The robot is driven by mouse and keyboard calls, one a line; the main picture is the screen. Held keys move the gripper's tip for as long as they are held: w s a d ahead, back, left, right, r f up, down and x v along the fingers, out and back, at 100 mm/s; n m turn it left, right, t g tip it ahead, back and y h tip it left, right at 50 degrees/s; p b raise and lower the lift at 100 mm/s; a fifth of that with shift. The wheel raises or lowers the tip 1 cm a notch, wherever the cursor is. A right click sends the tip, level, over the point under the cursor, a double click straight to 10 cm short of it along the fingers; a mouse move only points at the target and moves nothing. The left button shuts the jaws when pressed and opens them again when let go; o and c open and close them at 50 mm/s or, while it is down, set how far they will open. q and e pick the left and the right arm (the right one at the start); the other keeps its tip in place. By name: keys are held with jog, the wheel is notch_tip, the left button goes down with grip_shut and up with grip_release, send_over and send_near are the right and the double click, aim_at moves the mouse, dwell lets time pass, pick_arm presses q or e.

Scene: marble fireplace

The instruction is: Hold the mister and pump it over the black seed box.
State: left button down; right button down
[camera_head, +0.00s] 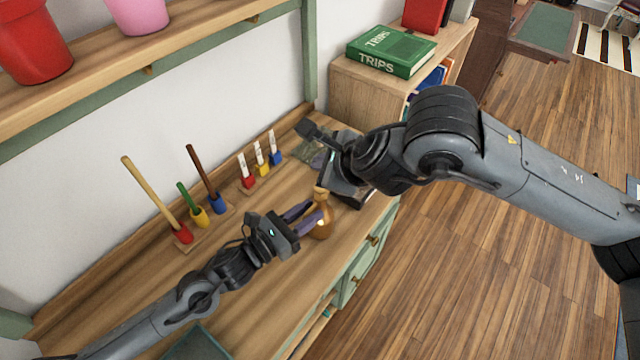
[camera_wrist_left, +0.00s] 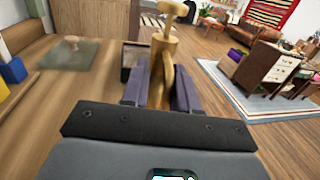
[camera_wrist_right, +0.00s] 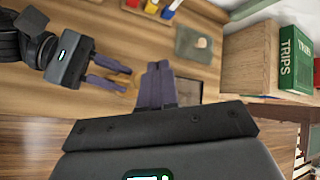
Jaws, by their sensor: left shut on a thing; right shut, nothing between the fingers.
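The brass-coloured mister (camera_head: 321,221) stands upright near the front of the wooden counter, with its knob on top in the left wrist view (camera_wrist_left: 172,10). My left gripper (camera_head: 312,212) is shut on its body from the left. The black seed box (camera_wrist_left: 127,72) is just beyond the mister and shows partly in the right wrist view (camera_wrist_right: 211,88). In the head view my right arm hides most of it. My right gripper (camera_wrist_right: 158,66) is shut and empty, held above the counter close to the mister. In its view its fingers and the left fingers partly cover the mister.
A glass pane with a wooden knob (camera_wrist_left: 58,55) lies on the counter behind the box. Peg racks with long-handled tools (camera_head: 190,240) and small coloured markers (camera_head: 262,170) stand along the wall. A bookcase (camera_head: 365,95) with a green book (camera_head: 390,50) is at the right.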

aim_at(321, 191)
jog(key=shift+r, duration=0.6)
dwell(2.4)
notch_tip(321, 191, up, 4)
jog(key=shift+w+f, duration=0.1)
jog(key=shift+w, duration=0.05)
dwell(0.3)
jog(key=shift+f, duration=4.35)
jog(key=shift+f, duration=0.15)
jog(key=shift+f, duration=0.35)
